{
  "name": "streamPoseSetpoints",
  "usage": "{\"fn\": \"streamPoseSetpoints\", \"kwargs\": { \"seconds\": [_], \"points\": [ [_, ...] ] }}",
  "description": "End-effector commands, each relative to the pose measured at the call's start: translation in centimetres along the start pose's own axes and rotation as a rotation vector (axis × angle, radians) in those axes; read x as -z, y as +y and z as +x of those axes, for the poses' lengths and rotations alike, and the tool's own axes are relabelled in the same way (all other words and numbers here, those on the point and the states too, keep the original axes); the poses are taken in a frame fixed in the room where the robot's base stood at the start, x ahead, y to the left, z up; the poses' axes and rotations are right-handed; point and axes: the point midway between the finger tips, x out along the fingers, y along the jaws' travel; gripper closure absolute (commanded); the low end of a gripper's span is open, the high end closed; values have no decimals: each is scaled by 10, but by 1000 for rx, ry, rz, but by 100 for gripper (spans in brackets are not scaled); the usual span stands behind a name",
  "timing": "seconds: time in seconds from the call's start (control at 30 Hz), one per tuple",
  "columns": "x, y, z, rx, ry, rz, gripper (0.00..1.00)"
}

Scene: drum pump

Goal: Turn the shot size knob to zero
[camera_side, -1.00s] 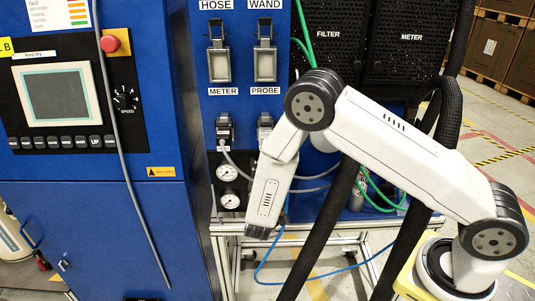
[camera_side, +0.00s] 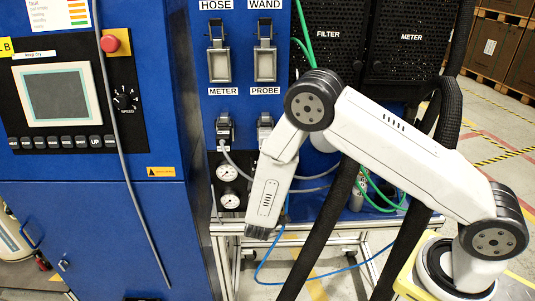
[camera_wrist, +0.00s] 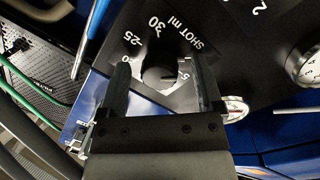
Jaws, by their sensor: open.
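The shot size knob (camera_wrist: 156,76) is a round black knob in the wrist view, on a black panel marked "SHOT ml" (camera_wrist: 184,38). Scale numbers including 25, 30 and 5 show around it. A light pointer mark on the knob points roughly to the right in the picture, toward the 5 side. My gripper (camera_wrist: 162,64) is open, one finger on each side of the knob. Gaps show between the fingers and the knob, and nothing is held. In the side view the knob and fingertips are hidden behind my arm.
A blue tube (camera_wrist: 92,35) runs near the left finger. Thick black hoses (camera_side: 335,225) hang beside my arm.

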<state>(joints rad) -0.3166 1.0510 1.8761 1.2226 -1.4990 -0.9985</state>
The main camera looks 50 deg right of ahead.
Motion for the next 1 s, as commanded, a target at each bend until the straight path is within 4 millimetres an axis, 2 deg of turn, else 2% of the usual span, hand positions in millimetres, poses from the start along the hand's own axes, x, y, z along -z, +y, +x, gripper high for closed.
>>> {"fn": "streamPoseSetpoints", "kwargs": {
  "seconds": [0.27, 0.7, 1.0],
  "points": [
    [1, 0, -15, 2, 2, 0, 16],
    [0, 0, -66, 2, 3, -1, 16],
    [0, 0, -78, 0, 1, 0, 16]
  ]
}}
